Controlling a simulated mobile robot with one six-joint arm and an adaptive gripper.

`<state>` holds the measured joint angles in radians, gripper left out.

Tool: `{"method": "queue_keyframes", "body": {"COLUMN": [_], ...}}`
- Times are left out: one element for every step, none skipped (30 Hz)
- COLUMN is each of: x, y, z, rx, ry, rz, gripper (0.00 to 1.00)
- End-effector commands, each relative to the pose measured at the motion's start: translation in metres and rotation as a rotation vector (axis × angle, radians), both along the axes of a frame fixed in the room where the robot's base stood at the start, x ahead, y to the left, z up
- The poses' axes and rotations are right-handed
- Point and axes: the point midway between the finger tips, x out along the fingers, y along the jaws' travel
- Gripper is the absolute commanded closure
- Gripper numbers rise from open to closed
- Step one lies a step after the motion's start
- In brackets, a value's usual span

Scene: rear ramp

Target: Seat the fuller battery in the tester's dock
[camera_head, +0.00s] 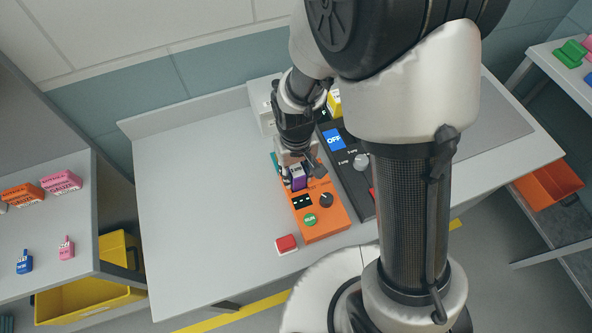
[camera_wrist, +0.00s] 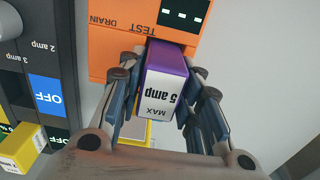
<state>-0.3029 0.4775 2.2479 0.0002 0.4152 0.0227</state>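The orange tester (camera_head: 322,212) lies on the bench with a dark display (camera_head: 302,201), a knob and a green button. Its TEST and DRAIN lettering shows upside down in the wrist view (camera_wrist: 118,48). A purple battery with a white "5 amp MAX" label (camera_wrist: 163,92) is at the tester's TEST end; it also shows in the head view (camera_head: 298,178). My gripper (camera_wrist: 165,95) has a finger along each side of the battery, apparently touching both. The battery's underside and the dock are hidden, so I cannot tell whether it is fully seated.
A black charger (camera_head: 345,165) with a blue OFF screen stands right beside the tester. A yellow battery (camera_wrist: 22,148) is at its far end. A red button box (camera_head: 286,244) is near the bench's front edge. The bench's left part (camera_head: 205,200) is clear.

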Motion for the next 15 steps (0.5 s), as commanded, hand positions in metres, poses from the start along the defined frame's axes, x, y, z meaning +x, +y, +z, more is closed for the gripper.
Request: {"method": "queue_keyframes", "body": {"x": [0.0001, 0.0001, 0.0, 0.0, 0.0, 0.0, -0.0001, -0.0001, -0.0001, -0.0001, -0.0001, -0.0002, -0.0002, -0.0002, -0.0006], "y": [0.0, 0.0, 0.0, 0.0, 0.0, 0.0, 0.0, 0.0, 0.0, 0.0, 0.0, -0.0001, -0.0001, -0.0001, -0.0002], "z": [0.0002, 0.0002, 0.0001, 0.0001, 0.0001, 0.0001, 0.0001, 0.0001, 0.0, 0.0, 0.0, 0.0, 0.0, 0.0, -0.0003], "rx": [0.0, 0.0, 0.0, 0.0, 0.0, 0.0, 0.0, 0.0, 0.0, 0.0, 0.0, 0.0, 0.0, 0.0, -0.001], "ry": [0.0, 0.0, 0.0, 0.0, 0.0, 0.0, 0.0, 0.0, 0.0, 0.0, 0.0, 0.001, 0.001, 0.001, 0.002], "rz": [0.0, 0.0, 0.0, 0.0, 0.0, 0.0, 0.0, 0.0, 0.0, 0.0, 0.0, 0.0, 0.0, 0.0, 0.0], "gripper": [0.62, 0.6, 0.57, 0.55, 0.53, 0.5, 0.48, 0.47, 0.47, 0.47, 0.47, 0.47, 0.47, 0.47, 0.47]}}
